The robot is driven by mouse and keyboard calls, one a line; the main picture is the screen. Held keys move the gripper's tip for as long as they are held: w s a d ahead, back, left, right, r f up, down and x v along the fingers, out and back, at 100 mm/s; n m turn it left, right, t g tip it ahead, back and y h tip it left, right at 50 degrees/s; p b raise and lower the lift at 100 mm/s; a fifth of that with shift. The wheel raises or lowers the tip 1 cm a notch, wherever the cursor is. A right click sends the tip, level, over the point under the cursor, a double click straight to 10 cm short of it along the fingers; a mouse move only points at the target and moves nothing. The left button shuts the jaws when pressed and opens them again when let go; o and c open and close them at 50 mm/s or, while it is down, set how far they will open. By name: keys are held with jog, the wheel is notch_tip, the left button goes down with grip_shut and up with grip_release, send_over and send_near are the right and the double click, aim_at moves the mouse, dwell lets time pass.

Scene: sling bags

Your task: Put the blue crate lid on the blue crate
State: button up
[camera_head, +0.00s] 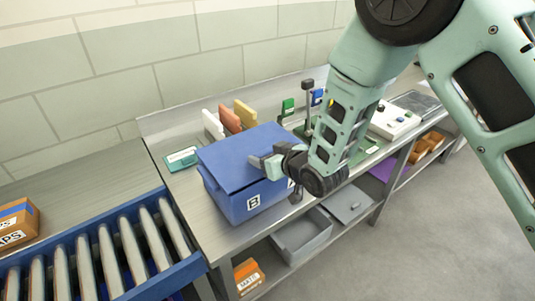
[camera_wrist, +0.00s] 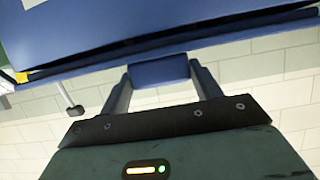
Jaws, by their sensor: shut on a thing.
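The blue crate (camera_head: 222,198), marked with a white "B" label, stands on the workbench. The flat blue crate lid (camera_head: 240,152) lies over the crate's top and looks slightly askew. I cannot tell whether it is fully seated. My gripper (camera_head: 264,163) is at the lid's right side. In the wrist view, my gripper's two fingers (camera_wrist: 160,72) are shut on the lid's blue grip block (camera_wrist: 159,69). There the lid's edge shows as a strip along the crate wall (camera_wrist: 150,20), with a dark line between them. My arm hides part of the crate's right side.
White, orange and yellow upright pieces (camera_head: 243,114) stand behind the crate. A green-edged card (camera_head: 182,158) lies left of it. A blue-framed roller conveyor (camera_head: 110,250) is at front left. Grey bins (camera_head: 300,236) sit on the shelf below. Open floor is at right.

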jog(key=shift+f+b, duration=0.55)
dwell(0.4)
jog(key=o, duration=1.1)
jog(key=shift+o, duration=0.2)
jog(key=shift+s+d, duration=0.1)
jog(key=p+v, duration=1.1)
jog(key=v, duration=0.6)
